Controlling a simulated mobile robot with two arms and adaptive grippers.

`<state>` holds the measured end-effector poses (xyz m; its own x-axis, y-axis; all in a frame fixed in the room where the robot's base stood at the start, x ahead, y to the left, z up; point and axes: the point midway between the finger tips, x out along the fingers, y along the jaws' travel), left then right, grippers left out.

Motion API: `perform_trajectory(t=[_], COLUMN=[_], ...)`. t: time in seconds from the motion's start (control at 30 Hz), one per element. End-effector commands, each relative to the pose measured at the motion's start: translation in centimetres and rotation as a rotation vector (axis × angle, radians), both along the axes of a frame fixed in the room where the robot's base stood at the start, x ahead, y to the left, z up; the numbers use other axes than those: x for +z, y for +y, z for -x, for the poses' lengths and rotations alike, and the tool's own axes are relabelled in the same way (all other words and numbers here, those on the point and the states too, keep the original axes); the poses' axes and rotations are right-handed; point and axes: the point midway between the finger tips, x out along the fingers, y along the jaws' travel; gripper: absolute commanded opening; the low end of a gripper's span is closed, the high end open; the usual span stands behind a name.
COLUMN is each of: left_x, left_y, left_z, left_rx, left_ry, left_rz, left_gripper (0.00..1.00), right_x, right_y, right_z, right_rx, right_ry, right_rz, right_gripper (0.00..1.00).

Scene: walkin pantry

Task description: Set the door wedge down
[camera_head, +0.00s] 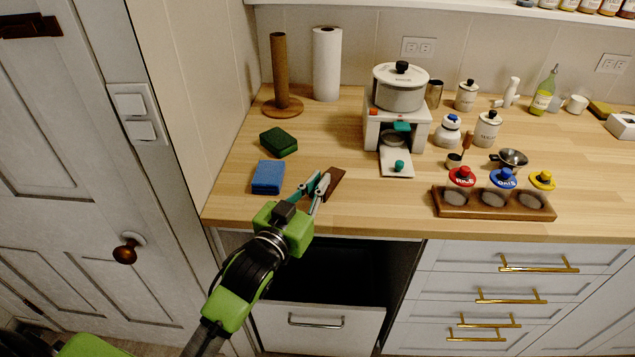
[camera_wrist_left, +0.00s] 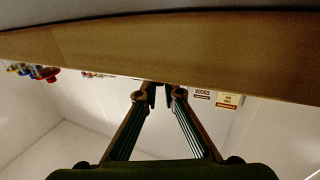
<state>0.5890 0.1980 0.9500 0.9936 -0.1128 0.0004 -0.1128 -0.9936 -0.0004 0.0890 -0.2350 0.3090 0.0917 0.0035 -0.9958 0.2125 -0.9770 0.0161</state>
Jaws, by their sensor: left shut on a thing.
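The door wedge (camera_head: 334,183) is a small dark brown piece at the front left of the wooden counter (camera_head: 350,218) in the head view. My left gripper (camera_head: 322,186) is shut on its near end, over the counter's front part. The wedge tilts up to the right in the picture; whether it touches the counter I cannot tell. In the left wrist view the fingers (camera_wrist_left: 160,96) converge at the wooden band, and the wedge is mostly hidden there. My right gripper is not in view.
A jar rack (camera_head: 480,209) stands to the right, and a white toy-like stove (camera_head: 396,125) behind. An open drawer (camera_head: 318,316) is below the counter edge.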

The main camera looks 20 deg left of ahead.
Motion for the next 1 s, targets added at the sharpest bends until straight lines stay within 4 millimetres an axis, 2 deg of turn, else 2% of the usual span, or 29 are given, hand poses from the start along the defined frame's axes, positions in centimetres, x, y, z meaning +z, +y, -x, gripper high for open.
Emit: perform_trajectory(t=[0.23,0.3,0.33,0.7,0.87,1.0], left_x=[-0.2,-0.2,-0.2,0.2,-0.2,-0.3], left_y=[0.0,0.0,0.0,0.0,0.2,0.6], left_z=[0.0,0.0,0.0,0.0,1.9,4.8], left_rx=[0.000,0.000,0.000,0.000,0.000,0.000], left_ry=[-0.001,0.000,0.001,-0.001,0.003,0.004], left_rz=[0.001,0.000,0.001,0.000,0.001,0.001], left_gripper=[0.00,0.23,0.24,0.24,0.24,0.24], right_x=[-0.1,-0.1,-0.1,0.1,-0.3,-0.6], right_y=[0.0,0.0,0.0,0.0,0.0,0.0], right_z=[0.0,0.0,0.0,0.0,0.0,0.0], right_rx=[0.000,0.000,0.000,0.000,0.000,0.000], right_ry=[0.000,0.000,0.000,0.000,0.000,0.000], right_rz=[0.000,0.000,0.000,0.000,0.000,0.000], right_gripper=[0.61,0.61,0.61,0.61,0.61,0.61])
